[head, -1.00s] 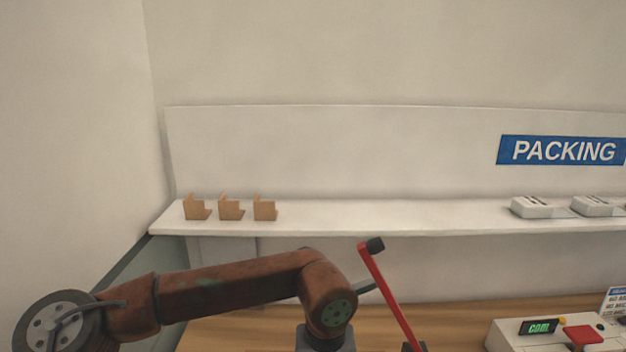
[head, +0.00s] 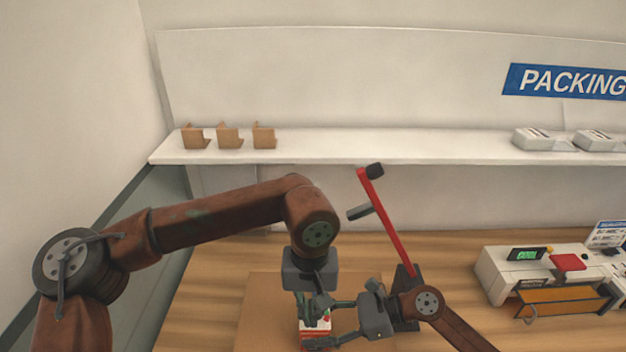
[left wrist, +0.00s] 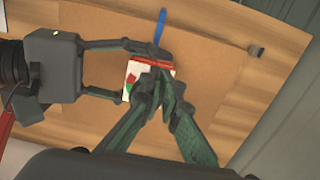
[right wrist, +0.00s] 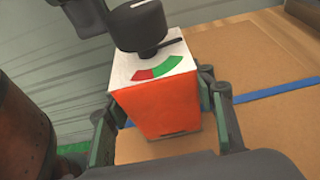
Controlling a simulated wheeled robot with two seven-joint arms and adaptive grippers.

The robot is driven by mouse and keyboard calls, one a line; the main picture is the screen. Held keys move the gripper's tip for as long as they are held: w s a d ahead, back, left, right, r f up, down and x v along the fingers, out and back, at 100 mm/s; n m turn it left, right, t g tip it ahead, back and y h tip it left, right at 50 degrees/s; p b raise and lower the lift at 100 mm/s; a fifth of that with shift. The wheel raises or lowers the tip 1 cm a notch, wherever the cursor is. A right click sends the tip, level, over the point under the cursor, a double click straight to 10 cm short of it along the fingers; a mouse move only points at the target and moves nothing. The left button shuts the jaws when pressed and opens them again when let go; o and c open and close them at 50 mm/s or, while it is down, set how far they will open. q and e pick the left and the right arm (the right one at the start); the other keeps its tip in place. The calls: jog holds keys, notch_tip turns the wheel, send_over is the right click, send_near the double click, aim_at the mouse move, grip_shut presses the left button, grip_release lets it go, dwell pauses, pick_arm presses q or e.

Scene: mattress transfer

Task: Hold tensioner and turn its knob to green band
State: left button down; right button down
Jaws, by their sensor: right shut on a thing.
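The tensioner is an orange box (right wrist: 160,107) with a white top carrying a red and green band (right wrist: 156,68) and a dark round knob (right wrist: 140,27). The knob's pointer lies above the green end of the band in the right wrist view. My right gripper (right wrist: 170,118) is shut on the box, a finger on either side. My left gripper (head: 313,303) points down over the top; its fingertips (left wrist: 160,72) come close together there in the left wrist view. They hide the knob there, so I cannot tell whether they touch it.
The tensioner is over a brown board (head: 258,318) on the wooden bench (head: 200,300). A red lever (head: 385,222) rises behind my right gripper. A white device with a green display (head: 525,254) and an orange tray (head: 565,300) stand at right.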

pick_arm(q)
jog(key=shift+w+a+r, duration=0.2)
jog(key=shift+w+a, duration=0.1)
jog(key=shift+w, duration=0.05)
dwell(0.3)
jog(key=shift+s, duration=0.15)
jog(key=shift+s+a, duration=0.1)
jog(key=shift+s, duration=0.15)
notch_tip(320, 180, up, 6)
jog(key=shift+s+f, duration=0.1)
jog(key=shift+s, duration=0.05)
dwell(0.3)
jog(key=w+d+n, duration=0.2)
jog(key=d+n, duration=0.3)
jog(key=n, duration=0.1)
jog(key=shift+s+a+f, duration=0.1)
jog(key=shift+f, duration=1.45)
jog(key=shift+s+a+f, duration=0.1)
jog(key=shift+f, duration=1.45)
